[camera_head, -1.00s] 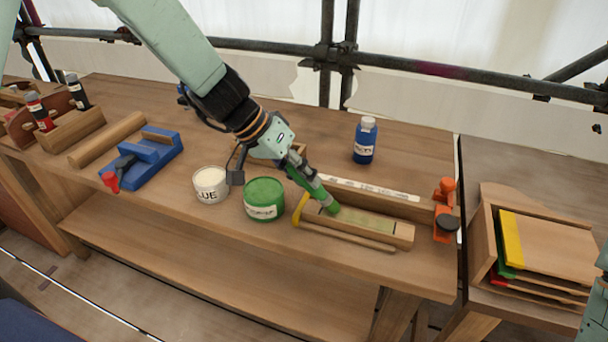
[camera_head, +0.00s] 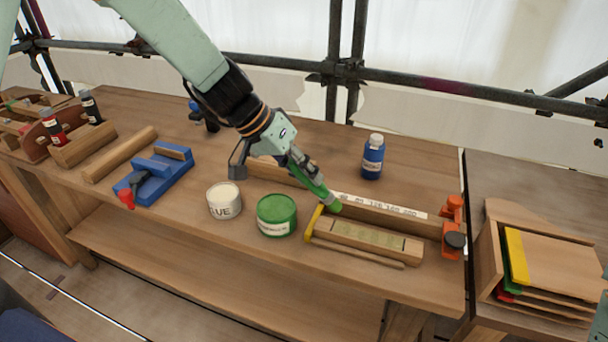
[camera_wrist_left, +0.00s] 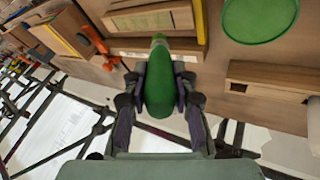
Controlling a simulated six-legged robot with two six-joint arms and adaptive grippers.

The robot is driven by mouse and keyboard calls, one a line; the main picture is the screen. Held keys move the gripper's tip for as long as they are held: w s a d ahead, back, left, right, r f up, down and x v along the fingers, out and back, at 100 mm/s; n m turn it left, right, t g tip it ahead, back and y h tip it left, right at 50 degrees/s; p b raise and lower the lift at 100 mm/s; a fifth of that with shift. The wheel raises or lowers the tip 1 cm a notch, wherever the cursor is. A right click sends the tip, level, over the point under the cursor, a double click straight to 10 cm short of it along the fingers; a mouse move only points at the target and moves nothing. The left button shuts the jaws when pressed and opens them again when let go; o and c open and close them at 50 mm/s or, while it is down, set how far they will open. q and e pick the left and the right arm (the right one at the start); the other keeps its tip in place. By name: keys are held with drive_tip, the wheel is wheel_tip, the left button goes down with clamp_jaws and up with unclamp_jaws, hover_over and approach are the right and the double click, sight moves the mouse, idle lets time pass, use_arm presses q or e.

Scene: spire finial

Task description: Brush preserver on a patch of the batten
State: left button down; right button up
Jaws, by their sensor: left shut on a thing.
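My left gripper (camera_head: 308,178) is shut on a green brush (camera_head: 326,197), which also shows in the left wrist view (camera_wrist_left: 159,85). The brush tilts down to the right. Its tip appears near the left end of the ruler-marked fence, behind the batten; whether it touches anything I cannot tell. The wooden batten (camera_head: 408,247) lies along the front of the fence, with a greenish patch (camera_head: 370,235) on its top. It also shows in the left wrist view (camera_wrist_left: 185,20). An open green pot (camera_head: 277,216) of preserver stands left of the batten.
A white glue pot (camera_head: 224,201) stands left of the green pot. A blue bottle (camera_head: 373,157) stands behind the fence (camera_head: 430,226). An orange clamp (camera_head: 453,240) is at its right end. A blue jig (camera_head: 160,175) is further left.

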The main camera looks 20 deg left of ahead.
use_arm(q)
wheel_tip(320, 180, up, 2)
drive_tip(key=shift+a+p, duration=0.15)
drive_tip(key=shift+p, duration=0.4)
drive_tip(key=shift+d+r+p, duration=0.2)
drive_tip(key=shift+r+p, duration=0.35)
drive_tip(key=shift+r, duration=0.2)
drive_tip(key=shift+a+f, duration=0.15)
drive_tip(key=shift+a, duration=0.05)
drive_tip(key=shift+w, duration=0.1)
use_arm(e)
drive_tip(key=r, duration=0.1)
drive_tip(key=s+r, duration=0.1)
drive_tip(key=shift+d+r, duration=0.1)
drive_tip(key=shift+r, duration=0.25)
use_arm(q)
drive_tip(key=shift+d, duration=0.15)
use_arm(e)
drive_tip(key=shift+d, duration=0.1)
drive_tip(key=shift+w, duration=0.1)
